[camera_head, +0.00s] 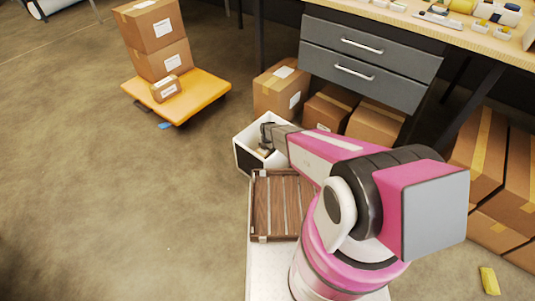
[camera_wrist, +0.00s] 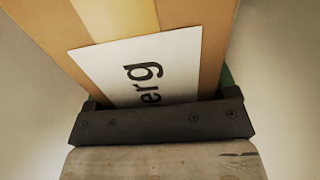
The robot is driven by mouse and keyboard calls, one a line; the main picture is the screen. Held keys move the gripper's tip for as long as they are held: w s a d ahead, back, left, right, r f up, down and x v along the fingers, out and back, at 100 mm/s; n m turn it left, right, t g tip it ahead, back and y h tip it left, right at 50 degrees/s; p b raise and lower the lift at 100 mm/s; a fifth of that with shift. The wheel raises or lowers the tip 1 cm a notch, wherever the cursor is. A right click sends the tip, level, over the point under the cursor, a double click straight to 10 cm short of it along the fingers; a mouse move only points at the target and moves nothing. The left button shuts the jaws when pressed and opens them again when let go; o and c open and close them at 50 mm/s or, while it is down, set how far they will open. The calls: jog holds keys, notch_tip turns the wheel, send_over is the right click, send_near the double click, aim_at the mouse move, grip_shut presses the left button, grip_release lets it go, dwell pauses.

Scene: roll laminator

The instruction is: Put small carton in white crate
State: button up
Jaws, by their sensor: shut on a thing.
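The white crate (camera_head: 247,131) stands on the floor side of my base, just beyond a brown slatted wooden crate. My gripper (camera_head: 266,138) is at the crate's opening, reaching in from the right. It is shut on the small carton, which fills the top of the wrist view (camera_wrist: 215,22) with brown cardboard, a tan tape strip and a white label reading "erg". In the head view only a small brown bit of the carton (camera_head: 263,150) shows below my gripper. Whether the carton touches the crate's bottom is hidden.
The slatted wooden crate (camera_head: 262,205) is directly in front of the white crate. Large cartons (camera_head: 277,92) stand behind it, under a workbench with grey drawers (camera_head: 370,62). An orange platform cart (camera_head: 200,92) holds several cartons at upper left. The floor at left is clear.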

jog(key=shift+f, duration=1.15)
jog(key=o, duration=1.3)
jog(key=shift+f, duration=0.15)
